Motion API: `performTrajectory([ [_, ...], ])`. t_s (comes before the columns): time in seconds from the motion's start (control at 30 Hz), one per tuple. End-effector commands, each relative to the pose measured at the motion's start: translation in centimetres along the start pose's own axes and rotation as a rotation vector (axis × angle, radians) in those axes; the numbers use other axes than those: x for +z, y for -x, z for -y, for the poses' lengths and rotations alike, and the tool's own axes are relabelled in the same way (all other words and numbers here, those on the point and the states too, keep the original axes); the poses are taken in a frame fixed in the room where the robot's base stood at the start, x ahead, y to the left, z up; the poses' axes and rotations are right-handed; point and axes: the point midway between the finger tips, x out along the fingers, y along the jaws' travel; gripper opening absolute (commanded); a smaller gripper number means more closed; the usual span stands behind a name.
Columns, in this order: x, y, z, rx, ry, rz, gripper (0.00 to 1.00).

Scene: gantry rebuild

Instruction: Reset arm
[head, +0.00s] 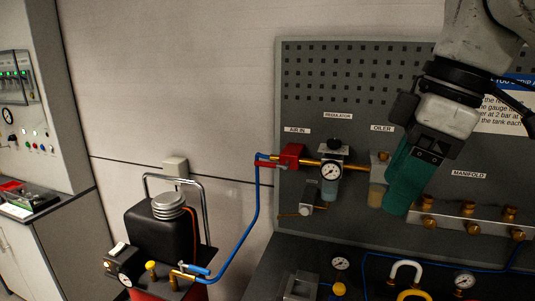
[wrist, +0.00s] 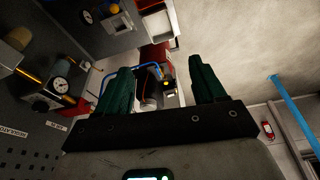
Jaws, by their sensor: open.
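My gripper (head: 400,190) hangs at the right of the head view, in front of the grey pegboard panel (head: 350,60), its green fingers pointing down. It partly covers the oiler (head: 377,190) and the panel's middle. In the wrist view the two green fingers of my gripper (wrist: 160,85) stand well apart with nothing between them. The fingers are open and empty.
A gauge regulator (head: 331,172) and red air inlet valve (head: 290,156) are on the panel, with a manifold (head: 470,217) at right. A blue hose (head: 257,215) runs to a compressor (head: 160,230). Gauges and fittings lie on the dark bench (head: 265,270).

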Motion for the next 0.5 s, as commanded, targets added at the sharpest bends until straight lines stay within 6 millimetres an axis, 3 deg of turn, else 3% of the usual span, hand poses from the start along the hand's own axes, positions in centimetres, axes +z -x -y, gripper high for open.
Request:
performTrajectory([
  [0.3,-2.3,-7.2,-2.0,-0.032,-0.083,-0.309,0.69],
  [0.5,-2.2,-12.9,-3.0,-0.052,-0.219,-0.46,0.69],
])
